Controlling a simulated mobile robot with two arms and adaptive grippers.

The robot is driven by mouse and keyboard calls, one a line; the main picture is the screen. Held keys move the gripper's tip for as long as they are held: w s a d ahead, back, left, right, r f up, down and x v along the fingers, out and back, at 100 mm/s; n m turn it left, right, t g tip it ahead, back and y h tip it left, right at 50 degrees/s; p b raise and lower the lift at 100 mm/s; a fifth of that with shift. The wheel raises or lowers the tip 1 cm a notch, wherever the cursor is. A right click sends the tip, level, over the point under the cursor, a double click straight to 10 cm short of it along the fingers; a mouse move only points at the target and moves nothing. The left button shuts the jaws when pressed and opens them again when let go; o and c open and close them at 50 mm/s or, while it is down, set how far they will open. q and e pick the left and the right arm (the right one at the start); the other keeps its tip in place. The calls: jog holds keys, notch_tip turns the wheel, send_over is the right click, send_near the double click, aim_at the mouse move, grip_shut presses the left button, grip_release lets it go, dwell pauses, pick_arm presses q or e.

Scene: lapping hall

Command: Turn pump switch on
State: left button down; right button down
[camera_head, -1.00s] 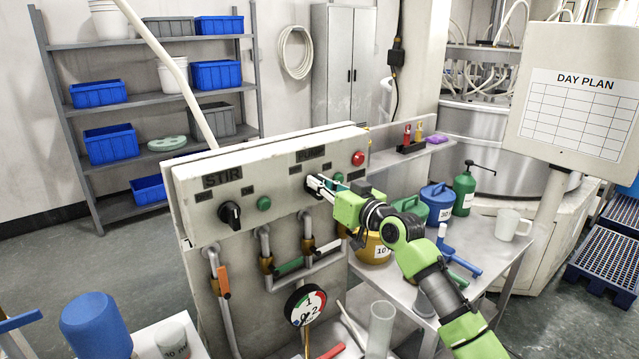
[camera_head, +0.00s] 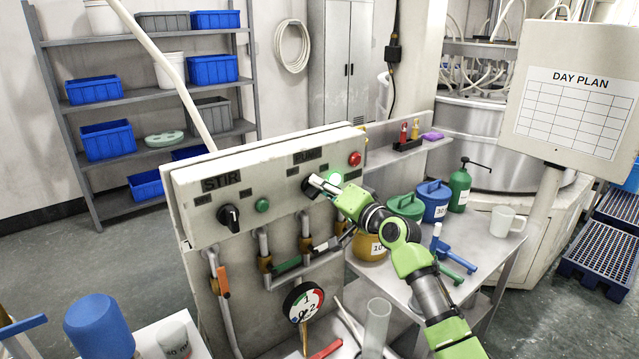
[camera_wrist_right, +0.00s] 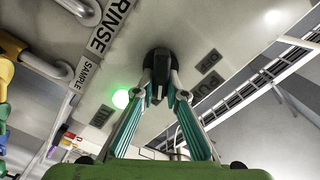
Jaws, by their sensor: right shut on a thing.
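The pump switch is a black knob (camera_head: 306,189) on the sloped face of the pale control panel (camera_head: 190,186), under the PUMP label (camera_head: 305,157). My right gripper (camera_head: 313,186) is shut on this knob. My left gripper is not in view.
The STIR knob (camera_head: 229,217), its unlit green lamp (camera_head: 262,205) and a red button (camera_head: 354,159) share the panel. Pipes with valve handles and a round gauge (camera_head: 304,302) are below. A side table (camera_head: 480,252) holds jugs and a green bottle (camera_head: 459,187).

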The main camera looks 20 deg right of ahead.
jog(key=shift+m, duration=0.6)
jog(key=c, duration=2)
grip_release()
jog(key=shift+d+f, duration=0.1)
jog(key=shift+c, duration=0.2)
jog(key=v, duration=1.2)
